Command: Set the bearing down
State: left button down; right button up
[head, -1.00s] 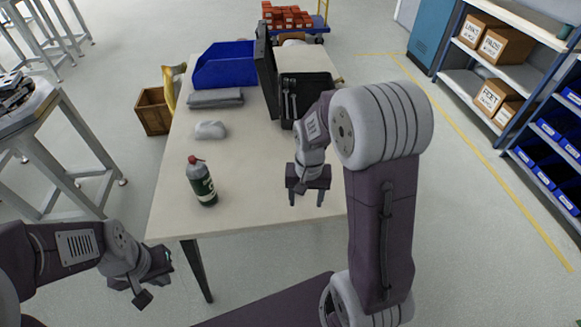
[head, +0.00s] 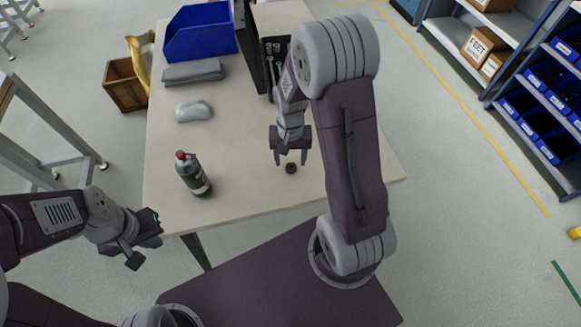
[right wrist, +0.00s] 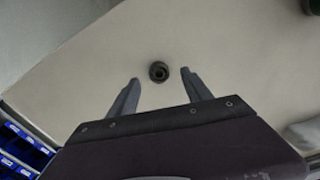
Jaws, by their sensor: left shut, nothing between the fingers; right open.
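The bearing (head: 291,168) is a small dark ring lying on the pale table (head: 235,190), near its front edge. It also shows in the right wrist view (right wrist: 159,71), with its centre hole visible. My right gripper (head: 292,161) is open just above and behind the bearing, empty. In the right wrist view the bearing is seen between and slightly beyond the spread fingertips (right wrist: 160,75), touching neither. My left gripper (head: 146,248) is shut and empty, off the table's front left corner.
A grey-white lump (head: 194,111), a folded grey cloth (head: 194,73), a blue bin (head: 200,32) and a black case (head: 272,62) sit further back. The table's front right is clear.

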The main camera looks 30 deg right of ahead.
aim_at(291, 167)
jog(key=f, duration=0.3)
jog(key=shift+s, duration=0.2)
jog(key=shift+w+f, duration=0.2)
grip_shut()
jog(key=shift+r, duration=0.1)
